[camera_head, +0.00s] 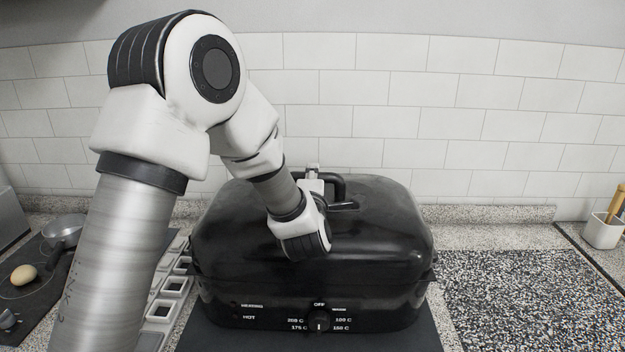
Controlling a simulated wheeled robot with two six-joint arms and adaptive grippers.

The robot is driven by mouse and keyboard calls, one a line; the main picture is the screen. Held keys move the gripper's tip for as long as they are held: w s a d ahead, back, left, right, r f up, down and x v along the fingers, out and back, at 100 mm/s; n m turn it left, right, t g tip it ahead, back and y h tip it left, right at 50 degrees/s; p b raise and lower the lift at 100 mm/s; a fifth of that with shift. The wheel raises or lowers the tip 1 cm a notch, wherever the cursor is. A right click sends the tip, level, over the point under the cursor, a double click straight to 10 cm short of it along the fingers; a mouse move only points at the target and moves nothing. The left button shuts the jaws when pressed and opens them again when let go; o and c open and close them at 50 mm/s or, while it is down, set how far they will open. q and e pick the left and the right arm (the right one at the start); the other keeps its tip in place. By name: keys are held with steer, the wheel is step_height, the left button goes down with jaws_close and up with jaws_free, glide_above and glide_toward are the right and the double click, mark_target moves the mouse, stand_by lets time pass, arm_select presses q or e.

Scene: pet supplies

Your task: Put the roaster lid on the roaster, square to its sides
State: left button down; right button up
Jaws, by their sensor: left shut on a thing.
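The black roaster (270,318) stands on a dark mat at the centre, its dial and temperature marks facing me. The black domed roaster lid (385,225) is over it, its long sides looking roughly parallel to the roaster's. I cannot tell whether the rim rests fully on the roaster or a small gap is left. My left gripper (318,186) is shut on the lid's handle (340,187) at the top; my wrist hides part of the lid and most of the fingers. My right gripper is not in view.
A stovetop (30,290) with a pan (62,234) and a round tan item (23,274) is at left. Grey open-topped containers (160,309) stand close to the roaster's left side. A speckled board (520,295) lies clear at right. A white utensil holder (603,232) is far right, before the tiled wall.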

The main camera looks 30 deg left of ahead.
arm_select(q)
steer(key=shift+r, duration=0.1)
steer(key=c, duration=0.9)
jaws_free()
steer(key=shift+s+d+f, duration=0.2)
steer(key=shift+s+d, duration=0.2)
steer(key=shift+s, duration=0.15)
steer(key=v, duration=1.1)
steer(key=shift+r, duration=0.15)
steer(key=shift+a, duration=0.1)
